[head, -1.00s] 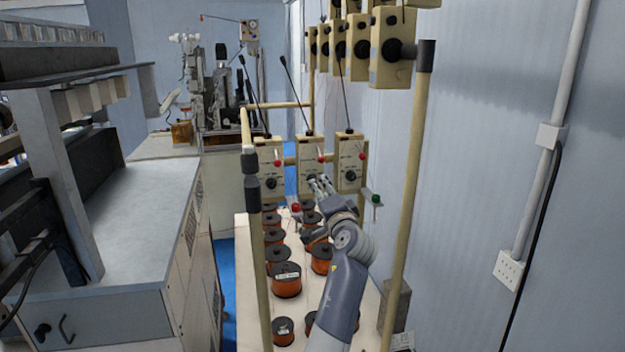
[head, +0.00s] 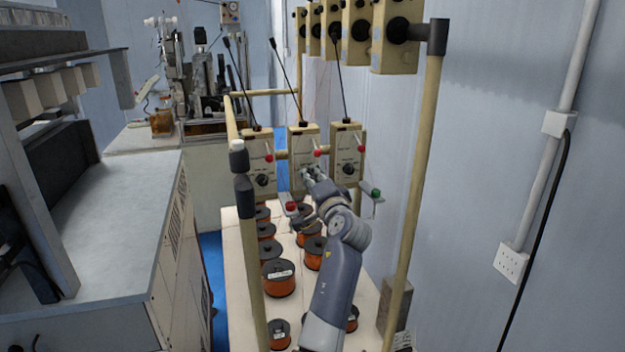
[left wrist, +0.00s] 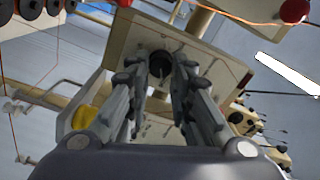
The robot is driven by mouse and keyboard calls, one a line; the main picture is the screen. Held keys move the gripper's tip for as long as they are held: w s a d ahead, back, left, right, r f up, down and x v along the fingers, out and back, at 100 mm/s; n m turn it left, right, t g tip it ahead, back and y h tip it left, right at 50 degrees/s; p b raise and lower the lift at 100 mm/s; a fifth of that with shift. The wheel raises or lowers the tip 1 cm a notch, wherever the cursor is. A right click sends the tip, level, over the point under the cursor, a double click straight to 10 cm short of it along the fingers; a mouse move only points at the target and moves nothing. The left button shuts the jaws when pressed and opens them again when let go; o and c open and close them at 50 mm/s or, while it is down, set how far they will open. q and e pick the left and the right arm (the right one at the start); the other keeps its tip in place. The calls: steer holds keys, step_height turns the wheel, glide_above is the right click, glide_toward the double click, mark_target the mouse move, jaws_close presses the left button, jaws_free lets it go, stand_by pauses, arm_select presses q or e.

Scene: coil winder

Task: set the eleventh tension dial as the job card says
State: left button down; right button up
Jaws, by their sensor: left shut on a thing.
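Three beige tension units stand in a row on the frame in the head view, each with a dial on its face. My left gripper (head: 311,174) reaches up to the middle unit (head: 302,146) and covers its dial there. In the left wrist view, the black dial (left wrist: 160,65) sits between the fingertips of my left gripper (left wrist: 161,76), which is shut on it. The left unit's dial (head: 263,181) and the right unit's dial (head: 348,169) are uncovered. The dial markings are too small to read. No readable job card shows. My right gripper is out of view.
Several orange wire spools (head: 279,279) stand on the pale surface under the frame. Beige posts (head: 409,200) rise on both sides of my arm. A red knob (head: 291,206) and a green knob (head: 376,193) flank the gripper. A grey-topped bench (head: 115,210) is at left.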

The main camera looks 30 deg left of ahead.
arm_select(q)
steer(key=n+b, duration=0.1)
steer(key=b, duration=0.1)
steer(key=n+b, duration=0.1)
steer(key=b, duration=0.1)
steer(key=n+b, duration=0.2)
steer(key=shift+s+a+r, duration=0.1)
steer(key=shift+a+r, duration=0.1)
steer(key=shift+r, duration=0.05)
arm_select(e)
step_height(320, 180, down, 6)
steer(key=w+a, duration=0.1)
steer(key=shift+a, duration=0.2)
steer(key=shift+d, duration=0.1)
arm_select(q)
steer(key=c, duration=1.5)
jaws_free()
steer(key=shift+o, duration=0.5)
steer(key=shift+a+f, duration=0.3)
steer(key=shift+a, duration=0.05)
steer(key=v, duration=0.7)
steer(key=shift+d, duration=0.25)
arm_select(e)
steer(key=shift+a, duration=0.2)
